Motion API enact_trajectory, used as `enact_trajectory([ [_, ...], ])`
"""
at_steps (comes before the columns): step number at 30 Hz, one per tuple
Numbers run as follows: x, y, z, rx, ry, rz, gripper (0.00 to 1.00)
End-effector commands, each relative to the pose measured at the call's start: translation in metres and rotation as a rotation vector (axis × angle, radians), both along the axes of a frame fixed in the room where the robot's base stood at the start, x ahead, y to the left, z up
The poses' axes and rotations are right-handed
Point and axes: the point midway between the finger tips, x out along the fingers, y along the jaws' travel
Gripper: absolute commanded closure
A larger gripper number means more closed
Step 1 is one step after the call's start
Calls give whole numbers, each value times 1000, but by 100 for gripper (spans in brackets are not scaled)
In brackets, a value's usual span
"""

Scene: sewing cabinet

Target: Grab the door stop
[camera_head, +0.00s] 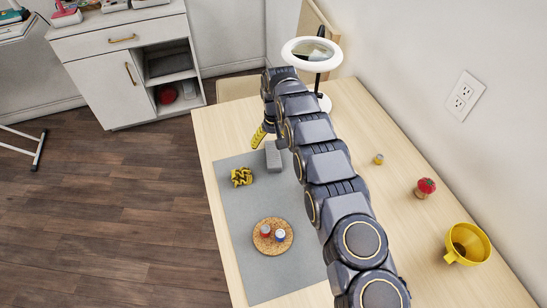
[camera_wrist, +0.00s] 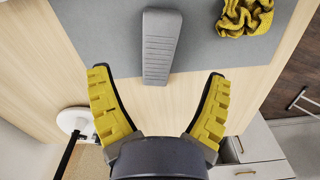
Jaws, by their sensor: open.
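The door stop (camera_head: 273,157) is a grey, ribbed wedge lying at the far edge of the grey mat. In the wrist view the door stop (camera_wrist: 161,45) lies lengthwise ahead of the fingertips, its lower end overhanging onto the bare wood. My gripper (camera_head: 262,136) is above the far end of the table, just beyond the door stop. In the wrist view my gripper (camera_wrist: 158,75) is open and empty, its yellow fingers spread to either side of the door stop's near end. I see no contact.
A yellow crumpled cloth (camera_head: 241,177) lies left of the door stop. A ring-light magnifier (camera_head: 311,52) stands beyond my arm. A cork coaster (camera_head: 272,237) with small spools is on the mat (camera_head: 242,212). A yellow funnel (camera_head: 467,244) and red pincushion (camera_head: 425,187) stand at right.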

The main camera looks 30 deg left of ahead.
Motion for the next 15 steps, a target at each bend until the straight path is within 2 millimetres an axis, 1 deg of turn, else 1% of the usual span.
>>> enact_trajectory([
  [1, -1, 0, -7, -3, 3, 1, 21],
  [8, -4, -3, -29, -5, 3, -1, 21],
  [12, -6, -5, -51, -6, 2, -1, 21],
  [15, -6, -4, -62, -4, 0, -1, 21],
])
